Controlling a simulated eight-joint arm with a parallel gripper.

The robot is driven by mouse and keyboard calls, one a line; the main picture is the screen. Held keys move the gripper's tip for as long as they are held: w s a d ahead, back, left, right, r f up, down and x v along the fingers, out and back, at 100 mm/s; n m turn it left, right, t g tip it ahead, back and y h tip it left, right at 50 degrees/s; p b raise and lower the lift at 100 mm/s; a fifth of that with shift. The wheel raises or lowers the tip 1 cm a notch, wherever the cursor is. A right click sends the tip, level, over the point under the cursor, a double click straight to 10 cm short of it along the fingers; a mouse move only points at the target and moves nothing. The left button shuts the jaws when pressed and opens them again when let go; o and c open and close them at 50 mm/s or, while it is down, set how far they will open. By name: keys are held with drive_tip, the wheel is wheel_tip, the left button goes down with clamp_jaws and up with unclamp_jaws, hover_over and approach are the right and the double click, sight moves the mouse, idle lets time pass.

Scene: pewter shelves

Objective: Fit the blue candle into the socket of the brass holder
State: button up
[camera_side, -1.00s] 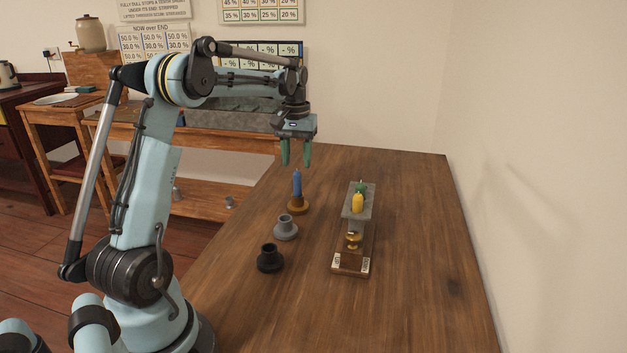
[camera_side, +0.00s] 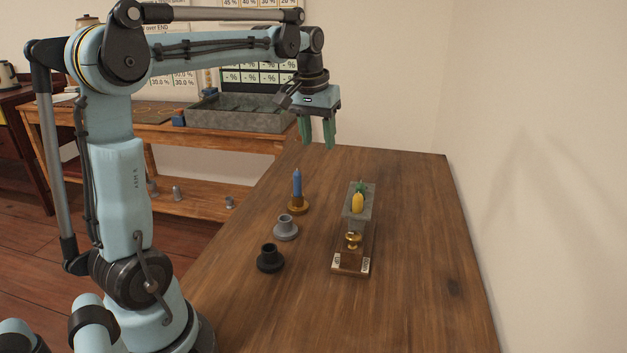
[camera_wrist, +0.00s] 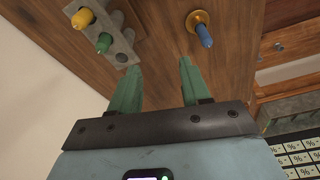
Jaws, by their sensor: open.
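The blue candle (camera_side: 297,184) stands upright in the brass holder (camera_side: 299,208) on the table. In the wrist view the blue candle (camera_wrist: 204,35) rises from the brass holder (camera_wrist: 195,17) right of the fingers. My gripper (camera_side: 329,146) is open and empty, raised above the table's far part, to the right of the candle and apart from it. In the wrist view my gripper (camera_wrist: 158,75) shows two green fingers spread with nothing between them.
A grey holder (camera_side: 286,229) and a black holder (camera_side: 270,259) stand nearer on the table (camera_side: 420,230). To the right, a raised grey rack (camera_side: 352,212) carries a yellow candle (camera_side: 357,203) and a green candle (camera_wrist: 104,43). The table's right side is clear.

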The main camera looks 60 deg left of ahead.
drive_tip(key=s+d+f+m+t, duration=0.2)
drive_tip(key=s+d+f+m, duration=0.1)
drive_tip(key=d, duration=0.6)
drive_tip(key=s+d+f+m+t, duration=0.3)
drive_tip(key=s+d+f, duration=0.2)
drive_tip(key=s+d, duration=0.2)
drive_tip(key=shift+s+d+f+h, duration=0.2)
drive_tip(key=shift+d+h, duration=0.2)
drive_tip(key=shift+d, duration=0.6)
